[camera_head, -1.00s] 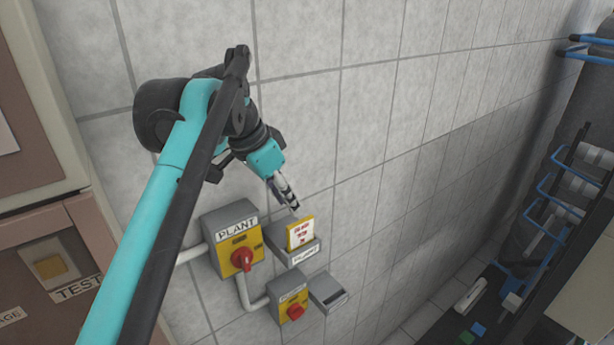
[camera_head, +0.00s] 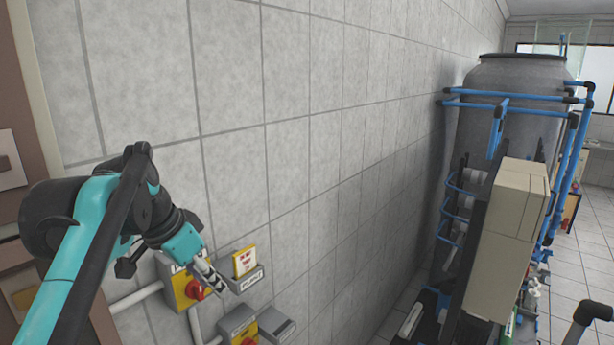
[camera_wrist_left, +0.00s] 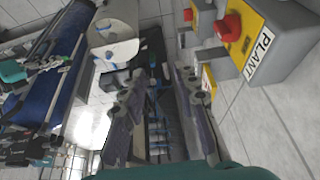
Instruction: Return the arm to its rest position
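My left arm comes in from the lower left of the head view. Its gripper (camera_head: 216,284) points down and right, in front of the wall boxes. In the left wrist view the two fingers (camera_wrist_left: 160,105) stand apart with nothing between them, so it is open and empty. The PLANT box (camera_head: 171,280), yellow and grey with a red knob (camera_head: 195,291), is partly hidden behind the gripper. It also shows in the left wrist view (camera_wrist_left: 285,45). A yellow-edged card (camera_head: 244,261) sits upright in a grey holder (camera_head: 246,282) right of the gripper. My right gripper is not seen.
A second switch box (camera_head: 236,322) and a grey holder (camera_head: 277,331) are below. A brown cabinet (camera_head: 18,100) stands at the left edge. A large grey tank (camera_head: 510,80), blue pipes (camera_head: 500,98) and a beige box (camera_head: 508,225) stand at the right. The tiled wall (camera_head: 310,130) above is bare.

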